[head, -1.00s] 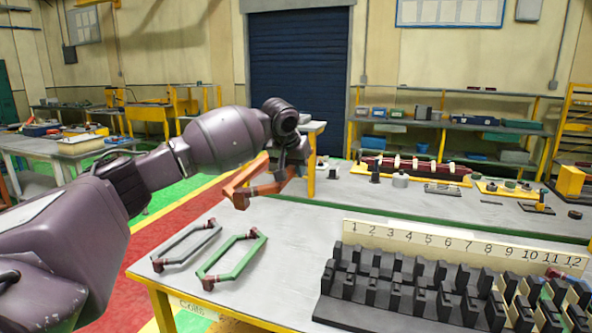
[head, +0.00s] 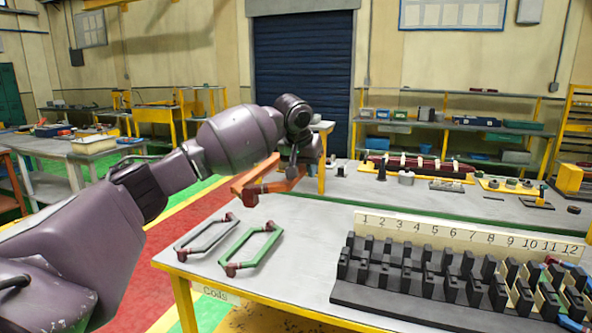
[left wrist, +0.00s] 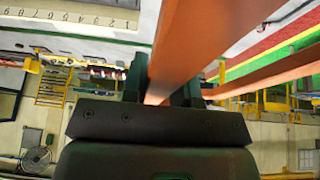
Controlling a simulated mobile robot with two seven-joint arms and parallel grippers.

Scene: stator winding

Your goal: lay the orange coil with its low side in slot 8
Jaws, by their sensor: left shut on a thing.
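The orange coil (head: 262,187) is held in the air above the table by my left gripper (head: 294,171), left of the slotted block. In the left wrist view the orange coil (left wrist: 205,45) runs between the fingers of my left gripper (left wrist: 160,95), which is shut on it. The black slotted stator block (head: 400,295) lies at the right of the table. A pale strip behind it (head: 470,232) carries the numbers 1 to 12, with 8 right of its middle. Coils sit in the slots at the right end. My right gripper is not in view.
A grey coil (head: 205,236) and a green coil (head: 250,250) lie flat at the left of the table (head: 305,240). The tabletop between them and the block is bare. Another bench with parts stands behind.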

